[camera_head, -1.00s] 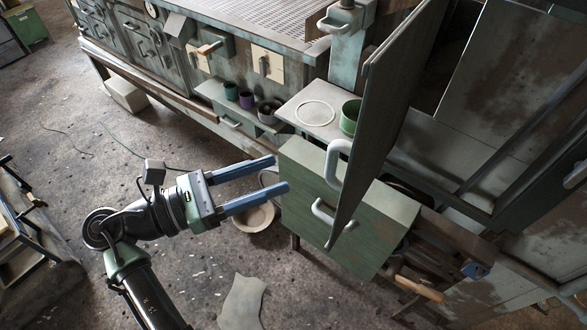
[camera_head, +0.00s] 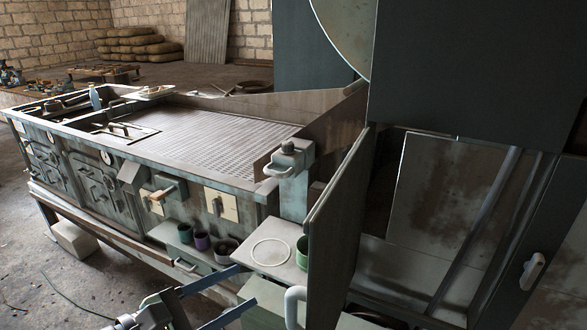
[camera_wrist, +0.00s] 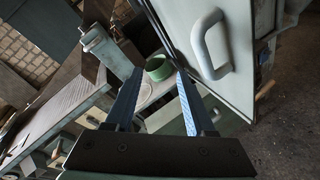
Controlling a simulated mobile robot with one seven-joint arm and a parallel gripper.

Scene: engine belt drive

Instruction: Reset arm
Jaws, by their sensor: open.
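My gripper (camera_head: 247,285) is low in the head view, its two blue fingers spread apart and pointing right. Nothing is between the fingers. The fingertips are just left of the green box-like unit (camera_head: 262,296), with no clear contact visible. In the wrist view my gripper (camera_wrist: 159,74) is also open, and a green cup (camera_wrist: 158,68) shows beyond the gap between its fingers. Most of my arm is cut off by the bottom edge of the head view.
An open door panel (camera_head: 338,225) with a white handle (camera_head: 294,307) stands right of my gripper. A side shelf (camera_head: 284,268) holds a green cup (camera_head: 304,253) and a pale ring. A long metal bench (camera_head: 200,135) extends behind. The floor at left is fairly clear.

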